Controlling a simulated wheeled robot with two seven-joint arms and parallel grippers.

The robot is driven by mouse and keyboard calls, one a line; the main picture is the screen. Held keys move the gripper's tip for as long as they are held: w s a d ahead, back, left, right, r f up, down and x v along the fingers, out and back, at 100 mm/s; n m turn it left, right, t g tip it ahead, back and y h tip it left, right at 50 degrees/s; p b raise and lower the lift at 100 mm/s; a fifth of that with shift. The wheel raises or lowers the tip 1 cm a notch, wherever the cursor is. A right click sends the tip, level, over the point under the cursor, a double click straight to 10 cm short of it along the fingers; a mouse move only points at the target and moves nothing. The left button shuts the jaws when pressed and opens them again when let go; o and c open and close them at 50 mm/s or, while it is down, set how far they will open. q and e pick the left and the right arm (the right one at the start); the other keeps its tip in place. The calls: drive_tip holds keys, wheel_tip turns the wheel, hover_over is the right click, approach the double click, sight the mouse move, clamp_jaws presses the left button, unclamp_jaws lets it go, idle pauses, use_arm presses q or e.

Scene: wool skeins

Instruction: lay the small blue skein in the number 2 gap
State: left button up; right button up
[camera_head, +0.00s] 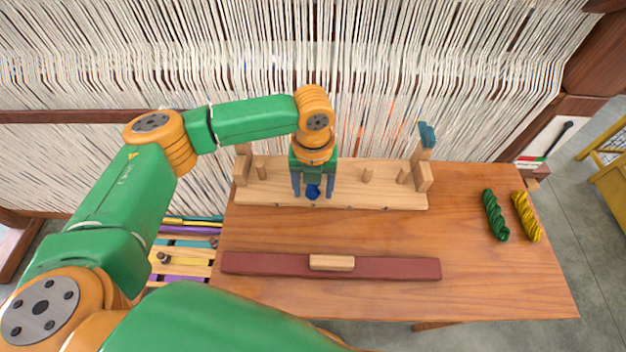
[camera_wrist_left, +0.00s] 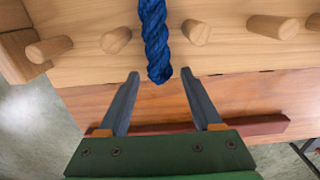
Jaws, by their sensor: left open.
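The small blue skein (camera_head: 313,191) lies between my left gripper's fingers in the head view, over the wooden peg rack (camera_head: 345,195). In the left wrist view the blue skein (camera_wrist_left: 155,40) runs across the rack (camera_wrist_left: 235,52) between two pegs (camera_wrist_left: 115,40) (camera_wrist_left: 197,32), its end hanging at the rack's edge. My left gripper (camera_head: 313,193) points down at the rack. Its fingers (camera_wrist_left: 160,78) are open, one on each side of the skein's end and apart from it. Gap numbers are not readable, and the arm hides some pegs. My right gripper is not in view.
A green skein (camera_head: 495,215) and a yellow skein (camera_head: 526,216) lie at the table's right. A dark red bar with a wooden block (camera_head: 332,263) lies in front of the rack. Loom threads (camera_head: 420,60) hang behind. The table between rack and bar is clear.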

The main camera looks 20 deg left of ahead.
use_arm(q)
wheel_tip(320, 180, up, 12)
drive_tip(key=b, duration=0.1)
drive_tip(key=shift+f, duration=0.1)
